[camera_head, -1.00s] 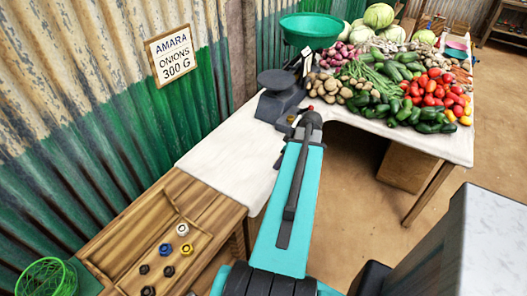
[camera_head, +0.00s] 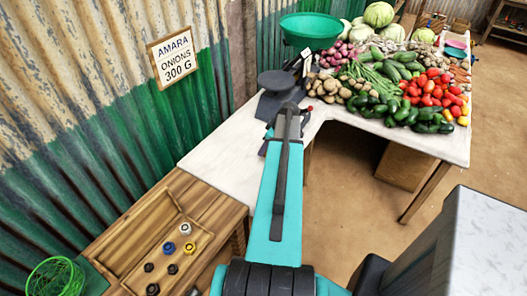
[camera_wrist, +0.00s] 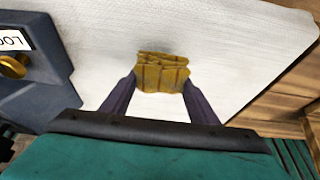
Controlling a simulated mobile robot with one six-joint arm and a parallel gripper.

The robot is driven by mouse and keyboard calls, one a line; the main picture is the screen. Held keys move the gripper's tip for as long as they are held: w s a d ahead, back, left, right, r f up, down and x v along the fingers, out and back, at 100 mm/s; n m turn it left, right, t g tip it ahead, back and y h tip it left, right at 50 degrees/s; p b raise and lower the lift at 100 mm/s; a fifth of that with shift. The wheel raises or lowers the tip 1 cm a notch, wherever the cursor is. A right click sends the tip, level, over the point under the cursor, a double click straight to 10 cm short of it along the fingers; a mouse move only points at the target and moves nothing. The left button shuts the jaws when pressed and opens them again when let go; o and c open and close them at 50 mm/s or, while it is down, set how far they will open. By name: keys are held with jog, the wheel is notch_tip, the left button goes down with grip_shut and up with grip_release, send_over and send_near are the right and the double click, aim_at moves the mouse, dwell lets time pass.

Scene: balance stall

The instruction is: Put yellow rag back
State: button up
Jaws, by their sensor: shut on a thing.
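The yellow rag (camera_wrist: 162,75) is a folded, ridged mustard-coloured cloth in the wrist view. My gripper (camera_wrist: 160,82) has its two dark fingers against the rag's left and right sides and is shut on it. The white table cover (camera_wrist: 225,45) lies behind the rag. I cannot tell whether the rag touches the table or hangs just above it. In the head view my arm hides the rag and the fingers, near the front of the scale.
A dark scale with a green pan (camera_head: 311,31) stands at the table's back left; its base (camera_wrist: 30,65) is left of my gripper in the wrist view. Vegetables fill the far table. A wooden tray (camera_head: 125,262) holds several weights. A green basket (camera_head: 52,277) is beside it.

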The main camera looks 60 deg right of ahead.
jog(key=shift+w+d, duration=0.25)
jog(key=shift+w, duration=0.25)
jog(key=shift+w+f+p, duration=0.1)
jog(key=shift+f+p, duration=0.15)
jog(key=shift+p, duration=0.25)
jog(key=shift+f+p, duration=0.7)
jog(key=shift+f, duration=0.85)
jog(key=shift+f, duration=0.15)
jog(key=o, duration=0.9)
jog(key=shift+o, duration=0.2)
jog(key=shift+r, duration=0.25)
jog(key=b+v, duration=0.3)
jog(key=v, duration=0.9)
